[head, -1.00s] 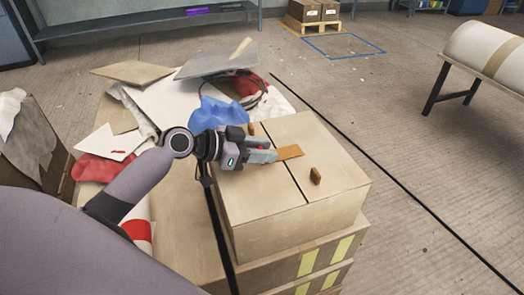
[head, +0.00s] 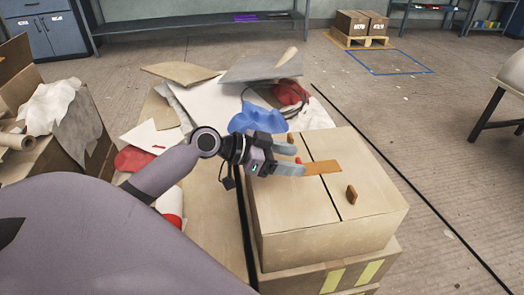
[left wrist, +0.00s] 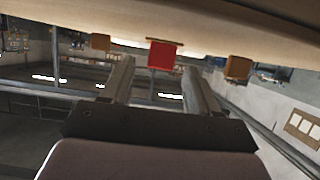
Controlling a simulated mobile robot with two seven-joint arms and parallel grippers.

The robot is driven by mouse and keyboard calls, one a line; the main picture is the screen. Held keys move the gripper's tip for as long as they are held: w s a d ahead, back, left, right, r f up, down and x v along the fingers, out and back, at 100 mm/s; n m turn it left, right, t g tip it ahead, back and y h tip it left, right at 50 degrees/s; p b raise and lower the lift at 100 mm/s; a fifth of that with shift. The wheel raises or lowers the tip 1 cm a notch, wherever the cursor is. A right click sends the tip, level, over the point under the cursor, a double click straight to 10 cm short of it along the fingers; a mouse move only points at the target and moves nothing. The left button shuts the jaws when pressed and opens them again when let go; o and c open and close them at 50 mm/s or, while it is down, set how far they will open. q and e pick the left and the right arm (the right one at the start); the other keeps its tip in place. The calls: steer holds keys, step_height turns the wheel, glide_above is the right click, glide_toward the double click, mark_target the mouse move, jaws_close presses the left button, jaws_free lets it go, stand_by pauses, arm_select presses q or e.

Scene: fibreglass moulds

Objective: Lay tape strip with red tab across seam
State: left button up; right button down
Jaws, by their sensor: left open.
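A cardboard box (head: 285,215) with a dark seam (head: 332,202) along its top stands right of my left arm in the head view. An orange-brown tape strip (head: 325,167) lies across the seam. Its red tab (head: 298,160) is at its left end. My left gripper (head: 297,160) is open at the tab, its two fingers apart. The left wrist view shows the red tab (left wrist: 164,56) between the fingertips, with clear gaps on both sides. My right gripper is not in view.
Small brown blocks stand on the box top, one (head: 351,194) near the right and one (head: 291,138) behind the gripper. Blue cloth (head: 258,118), a red cloth (head: 291,92) and sheets lie behind. A carton with rolls and cloth (head: 48,105) stands left.

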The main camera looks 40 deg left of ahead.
arm_select(q)
steer(key=v, duration=0.8)
steer(key=shift+s+r, duration=0.1)
steer(key=shift+s+a+r, duration=0.2)
steer(key=shift+s+a, duration=0.1)
steer(key=shift+s, duration=0.05)
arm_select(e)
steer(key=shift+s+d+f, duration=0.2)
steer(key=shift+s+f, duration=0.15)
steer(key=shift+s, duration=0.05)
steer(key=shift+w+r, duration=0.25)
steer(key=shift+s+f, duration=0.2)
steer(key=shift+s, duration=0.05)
